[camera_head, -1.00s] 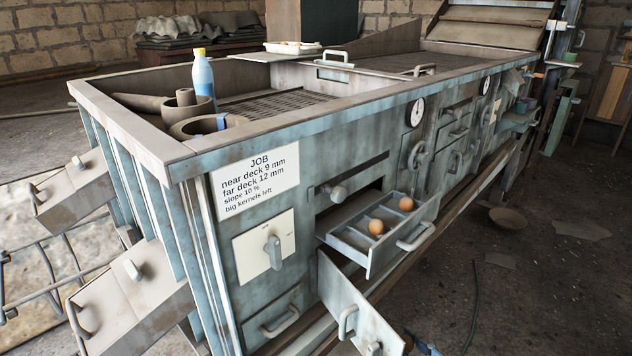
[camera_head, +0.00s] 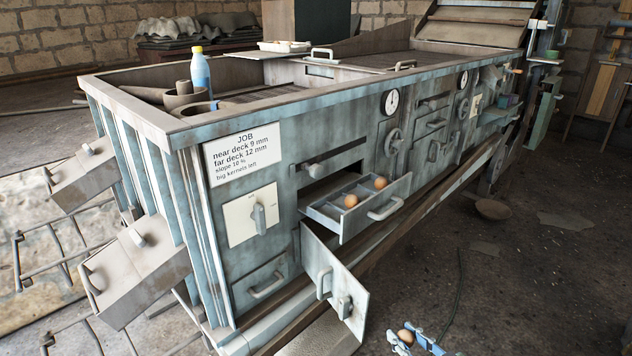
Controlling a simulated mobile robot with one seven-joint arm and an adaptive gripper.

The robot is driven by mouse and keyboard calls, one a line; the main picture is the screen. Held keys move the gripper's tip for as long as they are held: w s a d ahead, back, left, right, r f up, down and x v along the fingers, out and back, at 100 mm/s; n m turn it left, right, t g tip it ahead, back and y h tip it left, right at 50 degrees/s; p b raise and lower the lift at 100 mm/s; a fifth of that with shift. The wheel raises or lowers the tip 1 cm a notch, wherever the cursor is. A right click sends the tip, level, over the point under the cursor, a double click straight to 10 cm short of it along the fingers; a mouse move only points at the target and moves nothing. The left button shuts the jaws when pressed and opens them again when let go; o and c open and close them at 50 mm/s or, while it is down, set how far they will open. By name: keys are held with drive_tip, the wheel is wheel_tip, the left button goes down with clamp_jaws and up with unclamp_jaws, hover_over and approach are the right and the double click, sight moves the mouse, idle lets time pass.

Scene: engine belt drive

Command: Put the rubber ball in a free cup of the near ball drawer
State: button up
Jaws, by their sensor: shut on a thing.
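The near ball drawer (camera_head: 347,236) is pulled out from the machine's side. Two orange-brown balls sit in it, one in a middle cup (camera_head: 351,201) and one farther back (camera_head: 380,183). The cup at the drawer's left end (camera_head: 324,211) looks empty. My gripper (camera_head: 407,339) shows at the bottom edge, partly cut off, its blue fingers low in front of the machine. It is shut on the rubber ball (camera_head: 404,336), a brownish ball partly hidden by the fingers. Gripper and ball are below the drawer and apart from it.
A hinged door (camera_head: 335,285) stands open below the drawer, left of my gripper. The drawer handle (camera_head: 388,209) sticks out in front. A knob (camera_head: 313,170) is above the drawer opening. The floor to the right is mostly clear, with a bowl (camera_head: 493,208).

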drive_tip(key=w+a+r+n+y, duration=0.1)
drive_tip(key=w+a+r, duration=0.25)
drive_tip(key=r, duration=0.35)
drive_tip(key=w+a+r, duration=0.3)
drive_tip(key=w+r, duration=0.1)
drive_tip(key=r, duration=0.3)
wheel_tip(320, 180, up, 23)
drive_tip(key=p, duration=2.9)
drive_tip(key=shift+r+g, duration=0.15)
drive_tip(key=shift+g, duration=0.15)
drive_tip(key=shift+d, duration=0.2)
